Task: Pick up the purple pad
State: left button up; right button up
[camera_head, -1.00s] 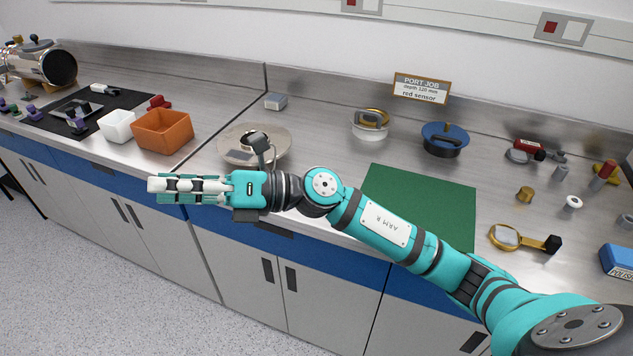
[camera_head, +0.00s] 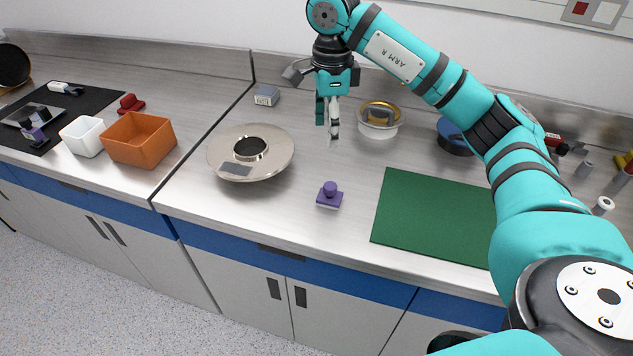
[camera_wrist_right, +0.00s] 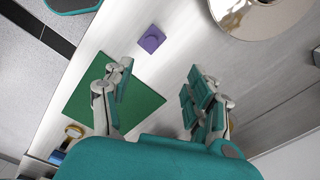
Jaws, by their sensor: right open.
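The purple pad (camera_head: 329,196) is a small square block with a round knob on top. It sits upright on the steel counter, between the round metal flange and the green mat. In the right wrist view the pad (camera_wrist_right: 151,40) lies beyond the fingertips, a little left of the middle of the gap. My right gripper (camera_head: 330,138) points down above the counter, behind the pad and apart from it. Its fingers are open and empty, as the wrist view (camera_wrist_right: 158,88) shows. My left gripper is not in view.
The metal flange (camera_head: 276,160) stands left of the pad. The green mat (camera_head: 435,215) lies to the right. A white dish with a gold ring (camera_head: 378,130) stands behind. An orange bin (camera_head: 138,150) and a white bin (camera_head: 72,139) stand at left. The counter around the pad is clear.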

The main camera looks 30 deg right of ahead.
aim_at(330, 186)
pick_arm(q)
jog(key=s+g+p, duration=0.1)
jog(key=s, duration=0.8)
pick_arm(e)
jog(key=f, duration=0.2)
jog(key=s+f, duration=0.1)
jog(key=f, duration=0.1)
jog(key=s+f, duration=0.1)
jog(key=f, duration=0.1)
jog(key=shift+s, duration=0.25)
jog(key=f, duration=0.3)
jog(key=shift+w+f+p, duration=0.25)
jog(key=shift+w+p, duration=0.1)
jog(key=shift+w, duration=0.05)
jog(key=shift+a+f+p, duration=0.1)
jog(key=shift+f+p, duration=0.2)
jog(key=shift+f, duration=0.5)
notch_tip(330, 186, down, 4)
jog(key=shift+f+p, duration=0.25)
jog(key=shift+p, duration=0.65)
jog(key=shift+f, duration=0.15)
jog(key=c, duration=0.8)
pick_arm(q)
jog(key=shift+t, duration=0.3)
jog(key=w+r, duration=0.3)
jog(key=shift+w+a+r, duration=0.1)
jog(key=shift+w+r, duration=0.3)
pick_arm(e)
grip_shut()
